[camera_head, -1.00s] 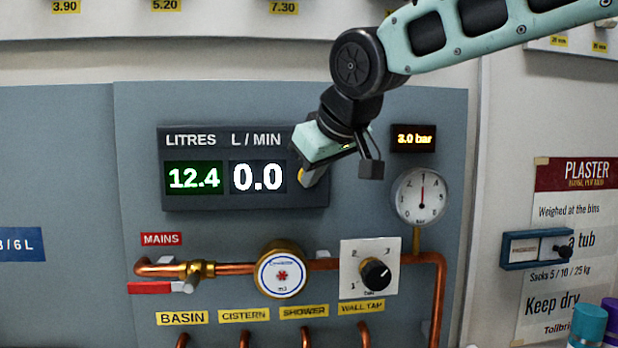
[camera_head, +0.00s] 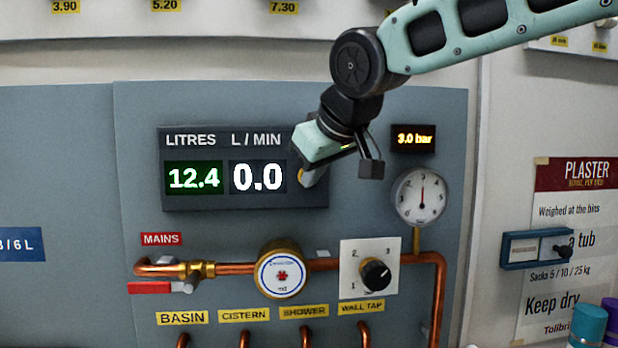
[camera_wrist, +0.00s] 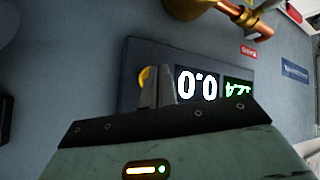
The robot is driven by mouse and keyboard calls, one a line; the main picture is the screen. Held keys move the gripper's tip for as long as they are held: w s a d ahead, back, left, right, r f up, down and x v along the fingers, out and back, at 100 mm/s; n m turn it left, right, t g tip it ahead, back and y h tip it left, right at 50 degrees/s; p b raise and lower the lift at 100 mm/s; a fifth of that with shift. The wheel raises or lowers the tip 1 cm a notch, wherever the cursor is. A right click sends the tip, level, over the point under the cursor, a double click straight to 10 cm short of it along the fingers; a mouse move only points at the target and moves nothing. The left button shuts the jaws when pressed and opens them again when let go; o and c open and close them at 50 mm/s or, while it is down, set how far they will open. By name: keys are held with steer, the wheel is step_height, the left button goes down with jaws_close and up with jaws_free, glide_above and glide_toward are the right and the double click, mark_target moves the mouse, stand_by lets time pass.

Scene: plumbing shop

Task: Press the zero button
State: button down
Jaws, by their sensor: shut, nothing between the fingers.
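The dark display box (camera_head: 245,200) on the grey panel reads 12.4 under LITRES and 0.0 under L / MIN. A yellow round button (camera_wrist: 143,74) sits at the end of the box beside the 0.0 readout, partly hidden behind my fingers in the wrist view. In the head view only a bit of yellow (camera_head: 301,175) shows there. My gripper (camera_head: 310,180) is shut and empty, with its fingertips (camera_wrist: 160,88) at the button. I cannot tell whether they touch it or whether it is pressed in.
A pressure gauge (camera_head: 422,196) and a 3.0 bar readout (camera_head: 413,139) are right of my gripper. Below run a copper pipe (camera_head: 235,268), a round meter (camera_head: 282,274) and a black dial (camera_head: 376,274). A small blue holder (camera_head: 535,249) is on the right wall.

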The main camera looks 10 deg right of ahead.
steer(key=shift+w, duration=0.1)
steer(key=shift+w, duration=0.45)
stand_by(0.6)
steer(key=shift+s, duration=0.55)
steer(key=s+b, duration=0.3)
steer(key=s, duration=0.3)
steer(key=shift+b, duration=0.3)
